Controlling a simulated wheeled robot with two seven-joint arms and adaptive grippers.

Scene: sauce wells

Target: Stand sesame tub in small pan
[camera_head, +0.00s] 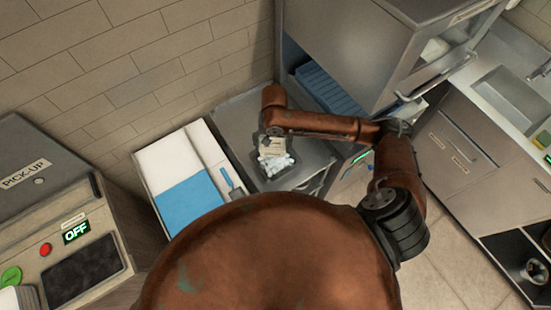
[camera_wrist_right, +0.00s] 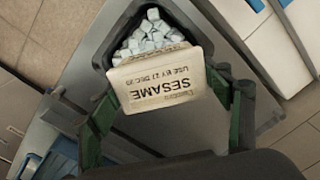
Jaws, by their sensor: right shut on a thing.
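My right gripper (camera_wrist_right: 165,100) is shut on the sesame tub (camera_wrist_right: 158,79), a pale cream tub with a printed SESAME label. Its green-padded fingers are on both sides of the tub. The tub also shows in the head view (camera_head: 271,146), below the end of my right arm. A small dark pan (camera_wrist_right: 103,32) with pale cubes (camera_wrist_right: 148,36) lies beneath and beyond the tub in the right wrist view. The tub overlaps the pan, but I cannot tell whether it rests in it or hangs above. My left gripper is not in view.
The pan is on a grey metal counter (camera_head: 237,118). A white and blue board (camera_head: 178,165) and a blue tool (camera_head: 231,185) lie left of it. A blue ribbed rack (camera_head: 325,88) and steel cabinet (camera_head: 350,45) stand behind and right. The pick-up station (camera_head: 85,235) is further left.

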